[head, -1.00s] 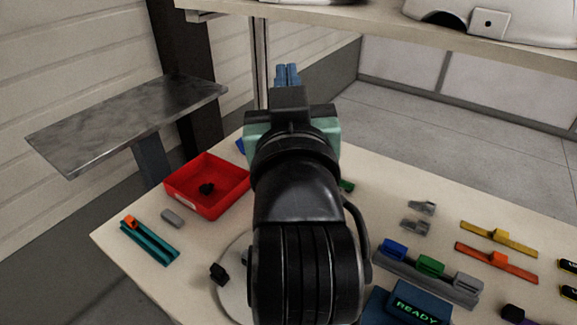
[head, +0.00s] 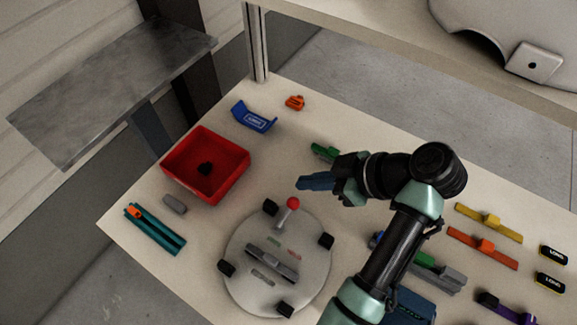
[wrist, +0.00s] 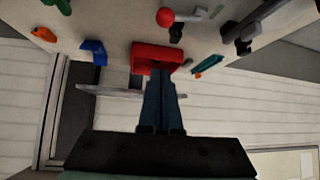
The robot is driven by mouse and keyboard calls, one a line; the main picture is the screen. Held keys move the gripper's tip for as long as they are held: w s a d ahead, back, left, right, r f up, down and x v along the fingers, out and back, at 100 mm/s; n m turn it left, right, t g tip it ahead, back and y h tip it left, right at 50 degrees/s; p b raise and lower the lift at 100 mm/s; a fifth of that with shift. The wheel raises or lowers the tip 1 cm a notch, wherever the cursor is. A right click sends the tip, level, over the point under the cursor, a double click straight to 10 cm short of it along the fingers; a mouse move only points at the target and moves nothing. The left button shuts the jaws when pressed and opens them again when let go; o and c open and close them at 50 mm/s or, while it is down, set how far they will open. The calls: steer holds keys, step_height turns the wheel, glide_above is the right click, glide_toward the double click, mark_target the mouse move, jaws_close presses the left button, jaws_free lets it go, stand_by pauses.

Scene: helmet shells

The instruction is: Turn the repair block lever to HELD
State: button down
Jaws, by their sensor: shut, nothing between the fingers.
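The repair block is a round light-grey disc (head: 240,285) with several black clamps around its rim. Its lever (head: 284,215) has a grey stem and a red ball knob (head: 293,203), near the disc's far edge. Small green and red marks sit on the disc, too small to read. In the wrist view the red knob (wrist: 165,17) shows at the top. My gripper (head: 301,184) has its blue fingers together and empty. In the head view it appears just above and right of the knob, pointing left; it looks apart from it. In the wrist view the fingertips (wrist: 160,84) overlap the red tray's image.
A red tray (head: 178,175) with a dark piece in it stands left of the disc. A blue bracket (head: 254,117), an orange part (head: 294,102) and a green part (head: 324,151) lie farther back. A teal rail (head: 153,231) lies left; yellow (head: 489,222) and orange (head: 483,247) rails lie right.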

mark_target(290, 200)
steer(key=shift+s, duration=0.2)
steer(key=x, duration=0.9)
steer(key=shift+w+a+f, duration=0.1)
steer(key=shift+a, duration=0.35)
steer(key=shift+s+d+f, duration=0.35)
steer(key=shift+d+f, duration=0.15)
steer(key=shift+d, duration=0.3)
steer(key=shift+s+d+f, duration=0.4)
steer(key=shift+d+f, duration=0.1)
steer(key=shift+d, duration=0.3)
